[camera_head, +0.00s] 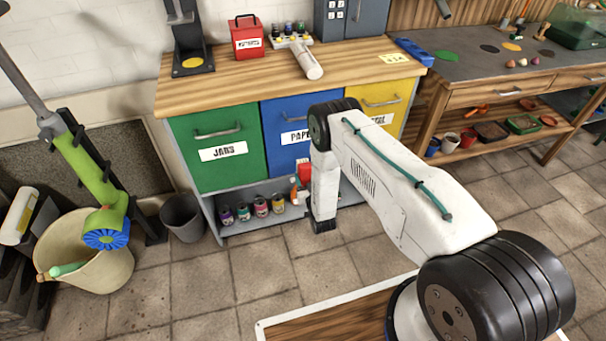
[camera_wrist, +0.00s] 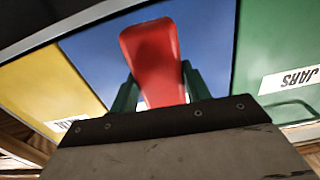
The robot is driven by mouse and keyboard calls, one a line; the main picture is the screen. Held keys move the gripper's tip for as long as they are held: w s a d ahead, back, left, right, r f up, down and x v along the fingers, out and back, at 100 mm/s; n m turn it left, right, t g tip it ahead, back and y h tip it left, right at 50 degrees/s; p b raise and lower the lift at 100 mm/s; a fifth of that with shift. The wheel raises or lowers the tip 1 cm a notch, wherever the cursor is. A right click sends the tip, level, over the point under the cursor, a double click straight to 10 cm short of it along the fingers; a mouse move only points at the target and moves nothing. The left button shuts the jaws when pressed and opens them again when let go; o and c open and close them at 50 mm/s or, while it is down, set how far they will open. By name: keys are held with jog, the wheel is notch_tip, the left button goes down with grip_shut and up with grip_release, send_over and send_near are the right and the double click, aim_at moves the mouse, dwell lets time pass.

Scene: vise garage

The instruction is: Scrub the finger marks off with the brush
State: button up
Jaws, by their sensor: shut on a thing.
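My gripper (camera_wrist: 158,88) is shut on a red thing (camera_wrist: 150,55) in the wrist view, with its dark green fingers on either side. The red thing has a broad rounded end; it could be the brush's handle, but no bristles show. In the head view the red thing (camera_head: 304,173) shows just left of my arm, low in front of the cabinet. My gripper itself is mostly hidden there. Behind it is the blue front (camera_head: 283,124) of the cabinet, which also fills the middle of the wrist view (camera_wrist: 90,52). I cannot make out any finger marks.
The wooden-topped cabinet has a green JARS front (camera_head: 212,165) and a yellow front (camera_head: 385,110). Several cans (camera_head: 261,207) stand on its low shelf. A grey bin (camera_head: 183,217) and a beige bucket (camera_head: 118,271) stand left. A white cylinder (camera_head: 307,61) lies on top.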

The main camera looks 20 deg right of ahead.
jog(key=shift+s, duration=0.6)
jog(key=shift+s, duration=1.55)
